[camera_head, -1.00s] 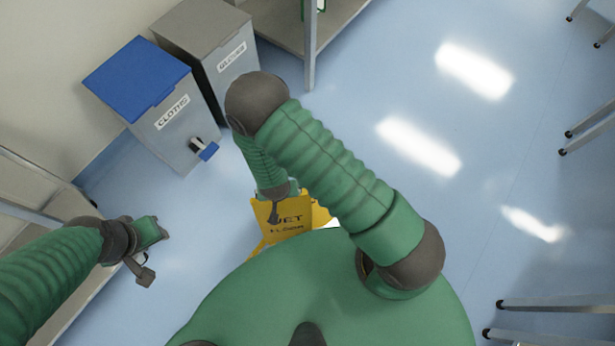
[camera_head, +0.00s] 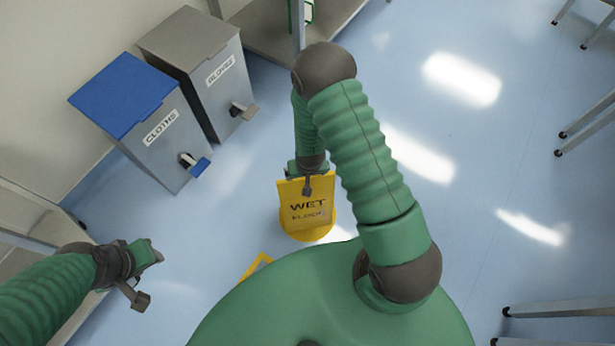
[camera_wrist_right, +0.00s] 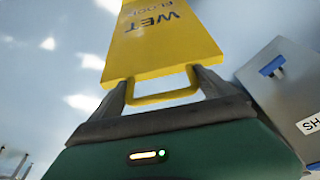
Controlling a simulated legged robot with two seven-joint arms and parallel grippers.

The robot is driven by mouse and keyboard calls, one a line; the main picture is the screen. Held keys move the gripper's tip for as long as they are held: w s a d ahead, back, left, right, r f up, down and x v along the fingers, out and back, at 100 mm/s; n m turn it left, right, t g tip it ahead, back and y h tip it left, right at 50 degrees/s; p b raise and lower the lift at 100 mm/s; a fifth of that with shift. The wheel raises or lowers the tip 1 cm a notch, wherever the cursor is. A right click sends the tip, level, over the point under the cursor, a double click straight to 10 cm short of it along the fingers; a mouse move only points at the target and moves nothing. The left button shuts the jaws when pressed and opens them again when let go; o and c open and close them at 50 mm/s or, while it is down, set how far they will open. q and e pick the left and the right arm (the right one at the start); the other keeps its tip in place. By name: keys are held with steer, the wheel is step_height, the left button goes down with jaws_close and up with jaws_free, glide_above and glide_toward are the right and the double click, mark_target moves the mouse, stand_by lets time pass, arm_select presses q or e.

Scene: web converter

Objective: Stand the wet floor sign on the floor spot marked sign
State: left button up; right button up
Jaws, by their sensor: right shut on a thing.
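The yellow wet floor sign (camera_head: 306,212) hangs upright or nearly so from my right gripper (camera_head: 308,178) in the head view, its lettered face visible. In the right wrist view my right gripper (camera_wrist_right: 163,92) is shut on the handle at the top of the sign (camera_wrist_right: 160,45). Whether its lower edge touches the floor is unclear. A yellow outline corner (camera_head: 258,266) shows on the floor left of and nearer than the sign; my body hides the rest, and no word on it is readable.
A blue-lidded bin labelled CLOTHS (camera_head: 150,125) and a grey bin labelled GLOVES (camera_head: 205,75) stand at the upper left. A shelf (camera_head: 268,38) stands behind them. Table legs (camera_head: 560,311) line the right. The blue floor (camera_head: 450,220) between is clear.

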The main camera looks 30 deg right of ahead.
steer(key=shift+w+d, duration=0.15)
steer(key=shift+d, duration=0.3)
step_height(320, 180, down, 4)
steer(key=shift+r+b, duration=0.2)
steer(key=shift+b, duration=0.9)
steer(key=o, duration=1.8)
steer(key=shift+r, duration=0.1)
